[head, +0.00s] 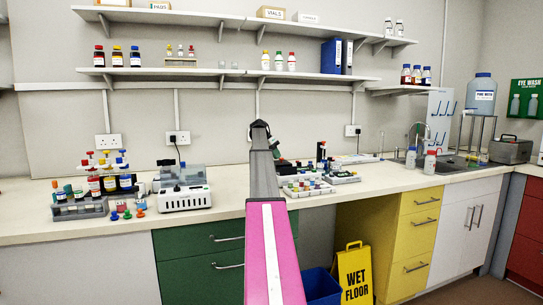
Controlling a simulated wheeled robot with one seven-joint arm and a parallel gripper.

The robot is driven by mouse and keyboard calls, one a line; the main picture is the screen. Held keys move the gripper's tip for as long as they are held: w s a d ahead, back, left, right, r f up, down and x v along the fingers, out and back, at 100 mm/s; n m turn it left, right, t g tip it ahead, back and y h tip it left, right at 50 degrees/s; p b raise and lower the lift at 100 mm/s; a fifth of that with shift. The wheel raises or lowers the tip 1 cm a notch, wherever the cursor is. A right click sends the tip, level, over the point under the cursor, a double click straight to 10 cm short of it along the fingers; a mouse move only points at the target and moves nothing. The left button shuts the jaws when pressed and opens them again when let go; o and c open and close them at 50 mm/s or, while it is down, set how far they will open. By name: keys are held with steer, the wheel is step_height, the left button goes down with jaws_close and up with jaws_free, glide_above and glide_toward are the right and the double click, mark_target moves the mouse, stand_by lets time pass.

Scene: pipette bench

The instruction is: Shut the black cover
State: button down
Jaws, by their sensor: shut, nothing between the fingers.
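A white bench instrument (186,198) stands on the bench left of my arm. A dark grey, see-through lid (183,175) rises at its back and looks raised; I take this as the black cover, but at this size its exact angle is hard to tell. My arm reaches up through the middle of the head view, right of the instrument and apart from it.
Left of the instrument is a rack (80,210) with bottles and several coloured caps in front. Right of my arm are a tray of small coloured items (307,188) and more racks. A wet floor sign (354,274) and blue bin (321,286) stand below. Shelves (225,73) hang above.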

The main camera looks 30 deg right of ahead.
mark_target(280, 164)
steer(key=s, duration=0.2)
steer(key=s+a, duration=0.1)
steer(key=s, duration=0.2)
steer(key=shift+s, duration=0.1)
